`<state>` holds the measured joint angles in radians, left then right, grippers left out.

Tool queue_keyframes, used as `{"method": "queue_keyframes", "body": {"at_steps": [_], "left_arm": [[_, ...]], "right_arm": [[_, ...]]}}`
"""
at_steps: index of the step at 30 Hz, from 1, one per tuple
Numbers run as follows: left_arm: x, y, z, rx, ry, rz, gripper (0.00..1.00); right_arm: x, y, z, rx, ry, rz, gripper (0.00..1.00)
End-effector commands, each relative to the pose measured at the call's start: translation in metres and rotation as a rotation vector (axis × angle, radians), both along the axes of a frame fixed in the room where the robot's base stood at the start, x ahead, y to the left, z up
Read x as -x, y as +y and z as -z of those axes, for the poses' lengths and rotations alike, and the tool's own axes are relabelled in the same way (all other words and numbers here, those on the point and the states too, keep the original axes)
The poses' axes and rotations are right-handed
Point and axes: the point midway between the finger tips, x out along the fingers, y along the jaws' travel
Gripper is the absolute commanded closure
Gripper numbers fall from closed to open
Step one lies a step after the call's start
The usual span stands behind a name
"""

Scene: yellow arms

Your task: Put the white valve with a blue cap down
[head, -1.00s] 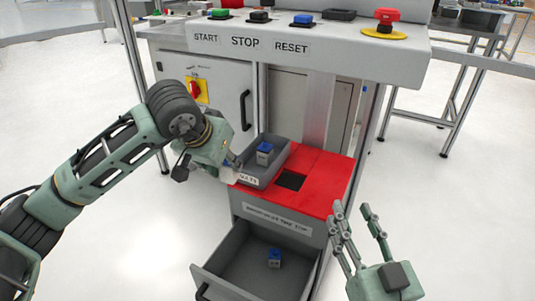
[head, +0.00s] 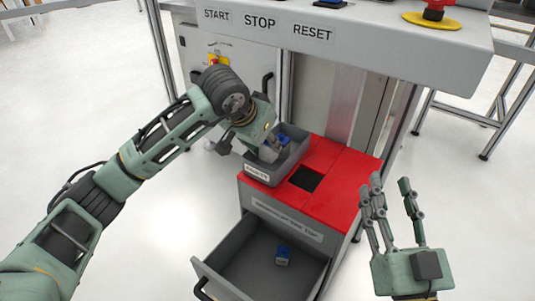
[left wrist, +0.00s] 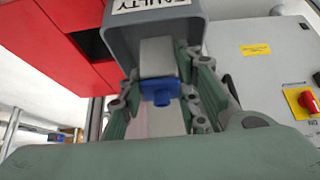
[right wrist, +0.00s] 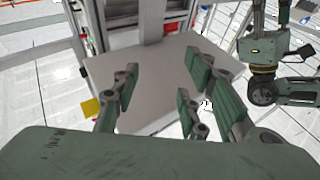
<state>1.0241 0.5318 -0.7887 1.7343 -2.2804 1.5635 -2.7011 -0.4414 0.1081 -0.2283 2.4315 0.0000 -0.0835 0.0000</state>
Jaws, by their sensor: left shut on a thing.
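My left gripper (head: 268,150) is over the grey bin (head: 262,178) on top of the red-topped cabinet. In the left wrist view my left gripper (left wrist: 160,85) is shut on a white valve with a blue cap (left wrist: 160,93), close to the labelled bin (left wrist: 200,22). In the head view this valve is mostly hidden by the gripper, and I cannot tell whether it touches the bin floor. Another blue-capped valve (head: 284,139) shows in the bin beside the gripper. My right gripper (head: 392,195) is open and empty, right of the cabinet; it also shows in the right wrist view (right wrist: 160,95).
A similar blue-capped valve (head: 283,256) stands in the open drawer (head: 245,268) below. The red top (head: 340,180) has a dark square opening (head: 306,178) right of the bin. A panel with START, STOP and RESET labels (head: 350,45) overhangs behind.

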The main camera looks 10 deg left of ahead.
Motion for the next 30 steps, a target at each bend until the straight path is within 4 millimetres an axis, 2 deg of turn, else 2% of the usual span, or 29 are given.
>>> {"method": "queue_keyframes", "body": {"at_steps": [3, 9, 27, 28, 30], "left_arm": [[0.001, -0.001, 0.021, 0.001, 0.005, 0.002, 0.97], [0.0, 0.0, 0.035, 0.001, 0.0, 0.001, 0.97], [0.0, 0.0, 0.037, 0.0, 0.0, 0.0, 0.97], [0.0, 0.0, 0.037, 0.0, 0.001, 0.0, 0.68], [0.0, 0.0, 0.037, 0.0, 0.001, 0.0, 0.62]], "right_arm": [[0.007, 0.001, -0.018, -0.029, -0.103, -0.007, 0.6], [0.019, 0.001, -0.04, -0.061, -0.219, -0.013, 0.6], [0.025, 0.0, -0.048, -0.076, -0.27, -0.015, 0.6], [0.025, 0.0, -0.049, -0.077, -0.273, -0.015, 0.6], [0.025, 0.0, -0.049, -0.077, -0.273, -0.015, 0.6]]}}
